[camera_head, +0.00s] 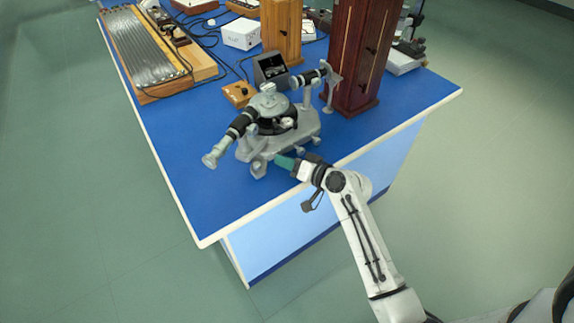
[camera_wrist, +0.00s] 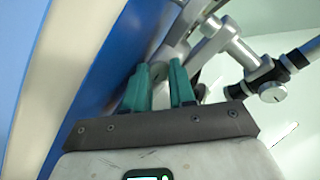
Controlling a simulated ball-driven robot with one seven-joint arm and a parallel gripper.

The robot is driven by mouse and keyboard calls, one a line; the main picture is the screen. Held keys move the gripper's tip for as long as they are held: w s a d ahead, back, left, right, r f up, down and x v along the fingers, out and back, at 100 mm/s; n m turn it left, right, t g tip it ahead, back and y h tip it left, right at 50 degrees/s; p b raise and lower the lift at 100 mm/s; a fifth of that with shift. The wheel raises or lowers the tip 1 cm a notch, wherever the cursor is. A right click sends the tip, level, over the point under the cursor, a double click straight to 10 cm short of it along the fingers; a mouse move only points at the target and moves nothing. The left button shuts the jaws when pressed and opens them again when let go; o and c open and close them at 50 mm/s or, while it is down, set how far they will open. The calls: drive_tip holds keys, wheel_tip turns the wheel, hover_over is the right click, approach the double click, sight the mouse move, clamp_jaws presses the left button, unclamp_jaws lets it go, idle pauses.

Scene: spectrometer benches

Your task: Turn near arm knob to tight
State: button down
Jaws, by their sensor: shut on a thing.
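The grey spectrometer (camera_head: 268,118) stands on the blue bench top, with one black-and-silver tube (camera_head: 232,134) reaching toward the front left and another toward the back right. My gripper (camera_head: 279,160) is low at the spectrometer's near side, its green fingers touching the base area. In the wrist view, the two green fingers (camera_wrist: 159,70) are closed around a small grey metal part, the near arm knob (camera_wrist: 158,72). Most of the knob is hidden between the fingers, so its turn angle cannot be read. Grey arms of the spectrometer (camera_wrist: 226,42) rise just beyond the fingers.
The blue bench (camera_head: 190,185) has a pale front edge below my gripper. A dark wooden cabinet (camera_head: 355,55) stands behind right. A small black meter box (camera_head: 270,69) and a wooden block with a button (camera_head: 239,94) stand behind the spectrometer. The bench's front left corner is clear.

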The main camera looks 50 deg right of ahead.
idle(0.4)
drive_tip(key=c, duration=1.2)
unclamp_jaws()
drive_tip(key=shift+s, duration=0.1)
drive_tip(key=b+v, duration=0.1)
drive_tip(key=v, duration=0.9)
drive_tip(key=shift+s, duration=0.35)
drive_tip(key=s+a+f+n+g+y, duration=0.1)
drive_tip(key=s+a+f+n+g, duration=0.35)
drive_tip(key=a, duration=0.25)
drive_tip(key=s+a+f+n+g+y, duration=0.1)
drive_tip(key=s+a+f+n+g, duration=0.2)
drive_tip(key=s+a+f+g, duration=0.25)
drive_tip(key=s+a+g, duration=0.1)
drive_tip(key=s+n+g+h, duration=0.1)
drive_tip(key=s, duration=0.1)
drive_tip(key=s+a+r+g+h, duration=0.1)
drive_tip(key=s, duration=0.1)
drive_tip(key=shift+s+a+g, duration=0.15)
drive_tip(key=shift+a+g, duration=0.2)
drive_tip(key=shift+g, duration=0.05)
